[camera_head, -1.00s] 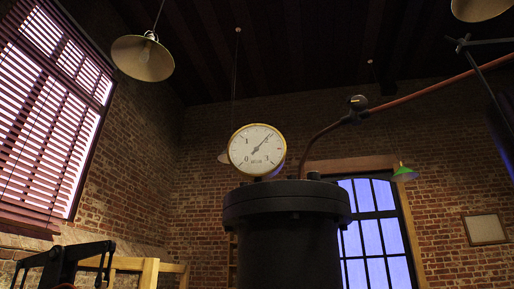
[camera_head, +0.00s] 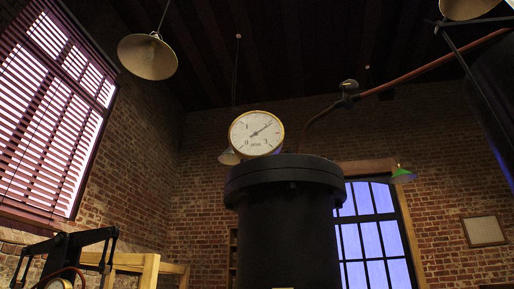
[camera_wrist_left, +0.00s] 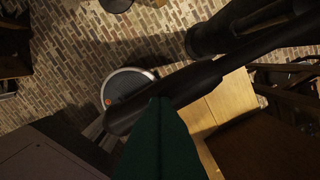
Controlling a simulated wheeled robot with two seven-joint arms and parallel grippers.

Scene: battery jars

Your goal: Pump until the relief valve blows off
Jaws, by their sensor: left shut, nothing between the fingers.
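A large black flanged vessel (camera_head: 287,225) stands in the middle of the head view. A round white gauge (camera_head: 256,133) with a brass rim shows beside its top; the needle points up and right. A pipe (camera_head: 420,75) rises behind the lid to the upper right, with a small round fitting (camera_head: 349,86) on it. I cannot tell which part is the relief valve. In the left wrist view my left gripper (camera_wrist_left: 160,101), dark green, is shut and empty. Its tips overlap a dark bar (camera_wrist_left: 215,75); contact is unclear. My right gripper is not in view.
A black linkage (camera_head: 75,242) stands at the lower left of the head view, with a wooden frame (camera_head: 135,268) behind it. Lamps hang overhead.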

